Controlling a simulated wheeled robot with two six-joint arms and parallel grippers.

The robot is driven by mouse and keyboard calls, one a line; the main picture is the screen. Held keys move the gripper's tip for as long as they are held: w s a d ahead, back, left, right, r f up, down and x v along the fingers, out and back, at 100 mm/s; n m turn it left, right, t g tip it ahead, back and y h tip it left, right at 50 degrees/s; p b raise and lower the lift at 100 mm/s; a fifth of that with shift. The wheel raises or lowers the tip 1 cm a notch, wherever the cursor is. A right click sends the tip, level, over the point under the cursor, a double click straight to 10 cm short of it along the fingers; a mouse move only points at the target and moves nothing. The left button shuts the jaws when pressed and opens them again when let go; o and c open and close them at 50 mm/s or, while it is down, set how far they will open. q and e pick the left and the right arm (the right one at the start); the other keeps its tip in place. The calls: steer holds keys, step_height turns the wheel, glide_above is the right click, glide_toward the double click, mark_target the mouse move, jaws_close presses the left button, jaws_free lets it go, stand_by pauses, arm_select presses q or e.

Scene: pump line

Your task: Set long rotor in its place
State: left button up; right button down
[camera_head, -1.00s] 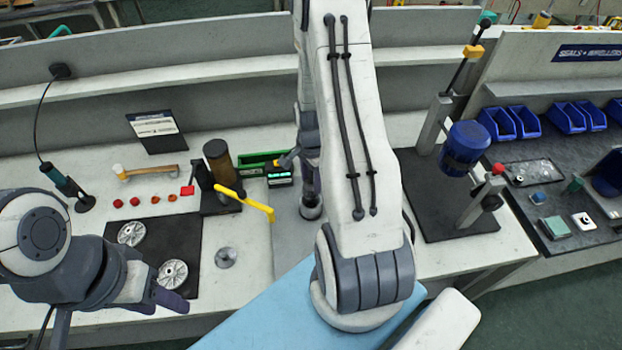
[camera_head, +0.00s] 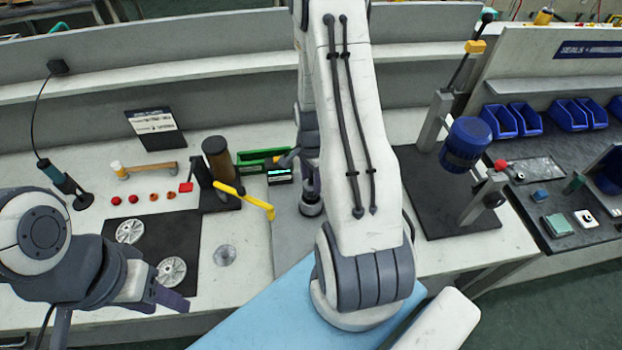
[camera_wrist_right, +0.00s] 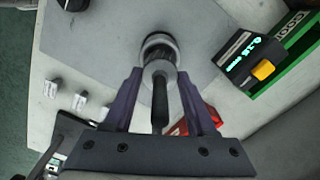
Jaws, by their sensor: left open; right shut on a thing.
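In the right wrist view, my right gripper (camera_wrist_right: 160,82) is shut on what looks like the long rotor (camera_wrist_right: 159,110), with a dark shaft and a pale metal round part between the purple fingers. Just beyond it is a round dark-and-silver fitting (camera_wrist_right: 157,42) on a grey plate. Whether the rotor touches or enters this fitting I cannot tell. In the head view my right arm hides most of the right gripper; a round metal part (camera_head: 312,204) shows below it. My left gripper (camera_head: 165,296) is open and empty at the lower left, over the bench front.
A green bin (camera_head: 254,160) and a small digital display unit (camera_head: 280,177) stand close beside the right gripper. Two metal wheels lie on a black mat (camera_head: 185,232). A press with a blue motor (camera_head: 466,145) stands at right.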

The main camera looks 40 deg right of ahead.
steer(key=shift+f, duration=0.15)
stand_by(0.5)
steer(key=shift+f+b, duration=0.95)
steer(key=shift+f, duration=0.15)
steer(key=shift+r, duration=0.1)
jaws_free()
step_height(320, 180, up, 5)
steer(key=p, duration=0.4)
